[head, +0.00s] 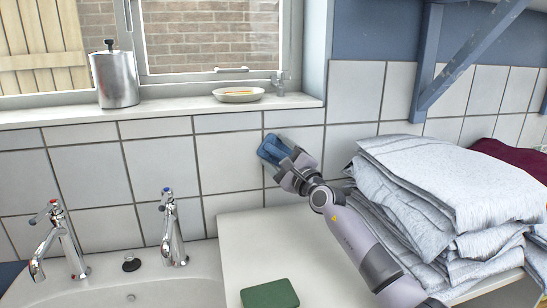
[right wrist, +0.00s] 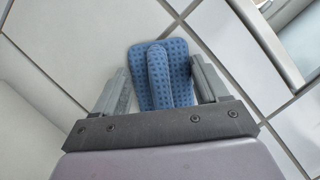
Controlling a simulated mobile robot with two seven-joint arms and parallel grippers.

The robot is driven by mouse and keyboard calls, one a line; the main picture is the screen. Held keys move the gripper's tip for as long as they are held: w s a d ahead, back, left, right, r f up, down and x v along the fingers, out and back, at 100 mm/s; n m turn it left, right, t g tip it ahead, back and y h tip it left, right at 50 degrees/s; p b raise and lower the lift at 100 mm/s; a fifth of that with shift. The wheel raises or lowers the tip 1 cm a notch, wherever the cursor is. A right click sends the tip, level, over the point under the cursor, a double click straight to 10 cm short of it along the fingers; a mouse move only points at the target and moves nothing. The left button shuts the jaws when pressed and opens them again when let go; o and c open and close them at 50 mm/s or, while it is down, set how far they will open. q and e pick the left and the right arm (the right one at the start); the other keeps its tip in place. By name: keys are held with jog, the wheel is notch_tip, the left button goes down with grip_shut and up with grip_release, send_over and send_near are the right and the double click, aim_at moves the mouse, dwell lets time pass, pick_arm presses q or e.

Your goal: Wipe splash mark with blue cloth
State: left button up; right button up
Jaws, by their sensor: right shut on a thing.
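The blue cloth (head: 272,149) is at the white tiled wall below the window sill. In the right wrist view the cloth (right wrist: 160,75) shows a dotted weave, with a folded ridge between the fingers and a flat part towards the tiles. My right gripper (head: 286,165) is shut on the cloth, and the cloth appears to lie against the tiles. It also shows in the right wrist view (right wrist: 160,88). I cannot see a splash mark; the cloth and gripper hide part of the wall. My left gripper is not in view.
A sink (head: 135,292) with two taps (head: 170,232) is at the lower left. A green sponge or pad (head: 270,294) lies on the white counter (head: 250,240). Folded grey towels (head: 440,190) are stacked at right, close to my arm. A canister (head: 115,78) and dish (head: 239,95) stand on the sill.

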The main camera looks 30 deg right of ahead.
aim_at(260, 149)
jog(key=shift+w+a+r+p, duration=0.15)
jog(key=shift+a+r+p, duration=0.05)
jog(key=shift+a+p, duration=0.2)
jog(key=shift+w+a+p, duration=0.15)
jog(key=shift+a+p, duration=0.35)
jog(key=shift+a, duration=0.15)
jog(key=shift+w+a+p, duration=0.2)
jog(key=shift+a+p, duration=0.2)
jog(key=shift+a, duration=0.5)
